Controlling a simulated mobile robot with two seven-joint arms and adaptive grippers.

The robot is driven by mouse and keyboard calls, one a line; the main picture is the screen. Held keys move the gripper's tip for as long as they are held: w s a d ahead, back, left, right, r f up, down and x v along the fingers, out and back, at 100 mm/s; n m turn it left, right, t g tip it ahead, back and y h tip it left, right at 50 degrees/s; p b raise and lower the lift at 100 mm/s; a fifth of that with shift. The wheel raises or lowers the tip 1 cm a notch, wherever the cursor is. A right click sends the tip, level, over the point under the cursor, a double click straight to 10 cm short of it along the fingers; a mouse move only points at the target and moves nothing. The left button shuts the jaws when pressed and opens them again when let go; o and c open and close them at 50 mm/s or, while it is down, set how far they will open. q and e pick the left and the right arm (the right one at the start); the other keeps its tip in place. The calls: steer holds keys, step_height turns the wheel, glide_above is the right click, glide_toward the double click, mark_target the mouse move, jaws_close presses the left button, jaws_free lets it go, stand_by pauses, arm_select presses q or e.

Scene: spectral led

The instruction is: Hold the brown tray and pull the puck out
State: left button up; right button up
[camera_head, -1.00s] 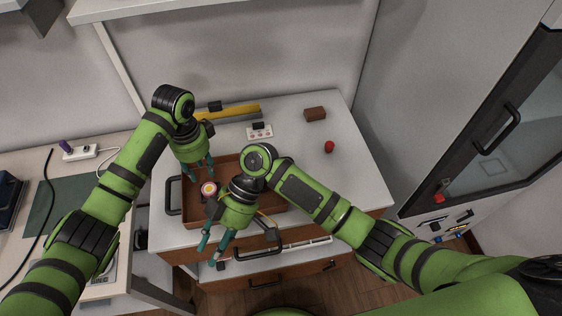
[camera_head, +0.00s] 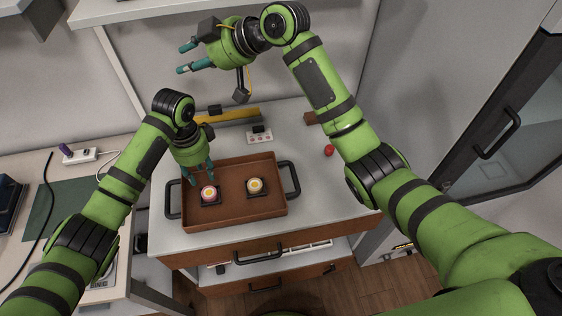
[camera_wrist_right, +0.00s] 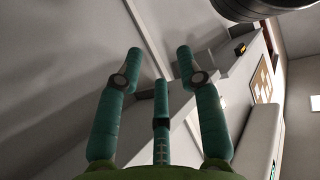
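The brown tray (camera_head: 232,217) lies on the white cabinet top with a dark handle at each end. Inside it are two round pucks on dark square bases, a pink-rimmed puck (camera_head: 208,193) at left and a pale yellow puck (camera_head: 255,185) at right. My left gripper (camera_head: 203,181) points down at the tray's back left, just behind the pink-rimmed puck. Its fingers look apart; whether they touch the tray or puck is unclear. My right gripper (camera_head: 183,58) is raised high above the back of the cabinet, open and empty. Its spread fingers also show in the right wrist view (camera_wrist_right: 158,65).
Behind the tray are a yellow-black bar (camera_head: 240,115) and a white power strip (camera_head: 259,137). A red ball (camera_head: 329,150) and a partly hidden brown block (camera_head: 310,118) are at right. A shelf (camera_head: 150,8) hangs above. Drawers below stand partly open.

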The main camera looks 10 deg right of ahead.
steer(key=s+d+f+m+g+h, duration=0.2)
steer(key=d+f+m+h, duration=0.1)
steer(key=f, duration=0.6)
steer(key=s+d+f+m+g+h, duration=0.2)
steer(key=s+d+f+m+h, duration=0.1)
steer(key=d+f, duration=0.4)
steer(key=s+d+f+m+g+h, duration=0.2)
steer(key=s+d+f+m+h, duration=0.1)
steer(key=f, duration=0.9)
steer(key=shift+s+d+m+h, duration=0.2)
steer(key=shift+d+m+h, duration=0.6)
steer(key=shift+d+m, duration=0.65)
steer(key=shift+m, duration=0.25)
step_height(320, 180, down, 7)
steer(key=shift+s, duration=0.15)
jaws_close()
